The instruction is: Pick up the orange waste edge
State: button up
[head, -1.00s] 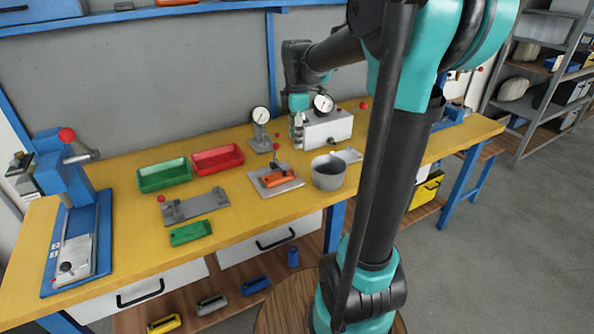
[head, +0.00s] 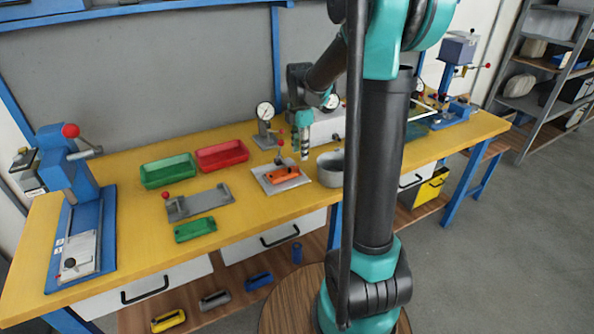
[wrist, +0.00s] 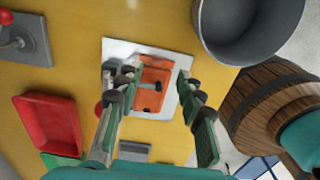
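The orange piece (head: 283,174) lies on a pale plate (head: 300,184) with a small fixture on the yellow bench. The left finger hides part of the fixture.
A grey bowl (head: 331,168) stands close to the right of the plate. A red-knobbed lever (head: 280,146) and a dial gauge (head: 265,122) stand behind. Red (head: 221,155) and green (head: 168,170) trays are left.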

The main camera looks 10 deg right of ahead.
aim_at(297, 169)
jog(key=shift+a+f, duration=0.2)
jog(key=shift+f, duration=1.3)
jog(key=shift+a+f, duration=0.15)
jog(key=shift+f, duration=1.35)
jog(key=c, duration=0.8)
